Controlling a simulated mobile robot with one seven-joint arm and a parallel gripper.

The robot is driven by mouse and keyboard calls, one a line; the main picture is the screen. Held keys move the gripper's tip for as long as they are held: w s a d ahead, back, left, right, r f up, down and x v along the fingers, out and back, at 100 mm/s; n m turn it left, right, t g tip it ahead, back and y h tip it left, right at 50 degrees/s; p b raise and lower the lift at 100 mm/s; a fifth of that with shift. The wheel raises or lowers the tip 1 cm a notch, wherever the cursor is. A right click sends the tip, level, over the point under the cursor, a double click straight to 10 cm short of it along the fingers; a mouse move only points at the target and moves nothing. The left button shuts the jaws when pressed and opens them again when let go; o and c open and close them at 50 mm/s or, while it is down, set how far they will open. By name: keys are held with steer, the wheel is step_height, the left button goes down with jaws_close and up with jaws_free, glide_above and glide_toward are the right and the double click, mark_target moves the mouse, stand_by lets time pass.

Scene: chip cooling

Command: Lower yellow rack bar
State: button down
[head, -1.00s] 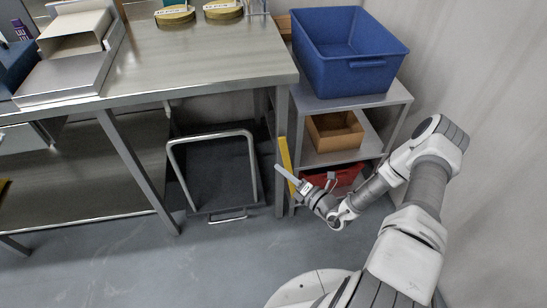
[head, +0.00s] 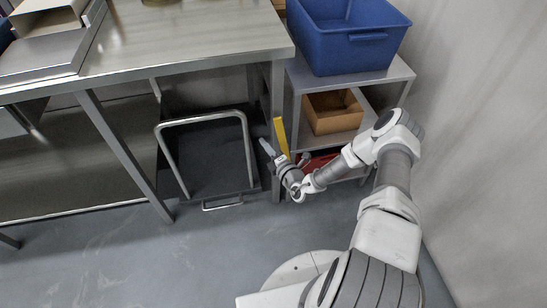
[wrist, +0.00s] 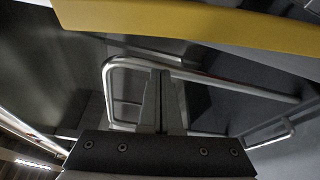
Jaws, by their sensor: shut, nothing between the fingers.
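The yellow rack bar (head: 281,137) stands upright at the left front of the grey shelf rack in the head view. In the wrist view the yellow bar (wrist: 190,22) crosses the top of the picture, close to the camera. My gripper (head: 265,146) is just left of the bar in the head view, and its fingers point up and left. In the wrist view my gripper (wrist: 161,85) has its fingers together with nothing between them. I cannot tell whether it touches the bar. The lower part of the bar is hidden behind my gripper and wrist.
The rack (head: 377,79) holds a blue bin (head: 345,52) on top, a brown box (head: 334,124) in the middle and something red (head: 318,165) below. A steel table (head: 190,50) stands left, with a dark cart with a metal handle (head: 203,117) beneath. A wall is at right.

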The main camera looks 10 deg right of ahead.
steer(key=shift+s+d+r+b, duration=0.1)
steer(key=shift+d+r+b, duration=0.1)
steer(key=shift+d, duration=0.8)
steer(key=shift+d+r+b, duration=0.1)
steer(key=shift+d+r, duration=0.05)
steer(key=shift+d, duration=0.85)
steer(key=shift+d, duration=0.1)
